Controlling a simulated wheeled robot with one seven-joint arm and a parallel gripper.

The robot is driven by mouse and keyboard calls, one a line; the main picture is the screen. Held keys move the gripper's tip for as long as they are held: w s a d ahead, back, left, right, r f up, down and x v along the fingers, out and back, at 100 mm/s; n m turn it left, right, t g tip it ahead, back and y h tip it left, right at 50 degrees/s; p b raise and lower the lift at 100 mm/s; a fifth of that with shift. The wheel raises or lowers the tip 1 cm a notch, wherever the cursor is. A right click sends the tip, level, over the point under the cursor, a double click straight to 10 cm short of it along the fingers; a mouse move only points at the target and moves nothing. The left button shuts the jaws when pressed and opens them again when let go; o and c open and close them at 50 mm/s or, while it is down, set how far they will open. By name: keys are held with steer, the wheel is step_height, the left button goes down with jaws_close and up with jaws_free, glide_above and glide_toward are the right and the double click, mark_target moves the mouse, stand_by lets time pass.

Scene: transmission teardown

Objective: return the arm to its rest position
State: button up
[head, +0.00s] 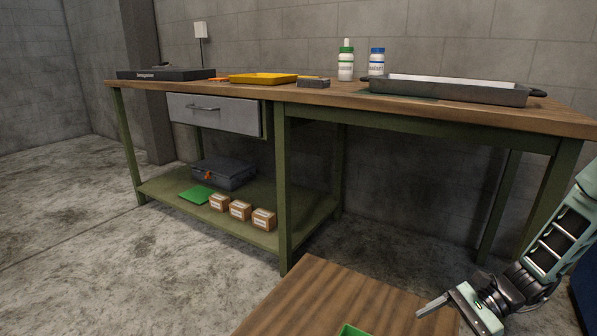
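My gripper (432,312) is at the lower right of the head view, at the end of my pale green and black arm (560,240). The arm comes in from the right edge and slopes down to the left. The gripper is over or beside the right side of a low wooden surface (330,295). One finger shows clearly, pointing left. The other finger is not clear near the bottom edge, so I cannot tell its opening. I see nothing held at the visible finger.
A green-framed workbench (300,92) stands along the wall, bearing a dark tray (450,92), a yellow tray (262,78) and two bottles (346,62). Its lower shelf holds a toolbox (224,172) and small boxes (240,210). A green edge (352,330) shows at the bottom. Open floor lies left.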

steer(key=s+a+r+n+g+h+p, duration=0.2)
steer(key=s+a+r+n+g+h, duration=0.35)
steer(key=a+r+n, duration=0.75)
steer(key=s+a+r+n+t+h+p, duration=0.35)
steer(key=s+r+n+t+h, duration=0.3)
steer(key=s+r+n, duration=0.55)
step_height(320, 180, up, 39)
steer(key=s+m+p, duration=0.2)
steer(key=p, duration=3.5)
steer(key=shift+a+f+y, duration=0.2)
steer(key=shift+a+y, duration=0.1)
steer(key=shift+c, duration=0.3)
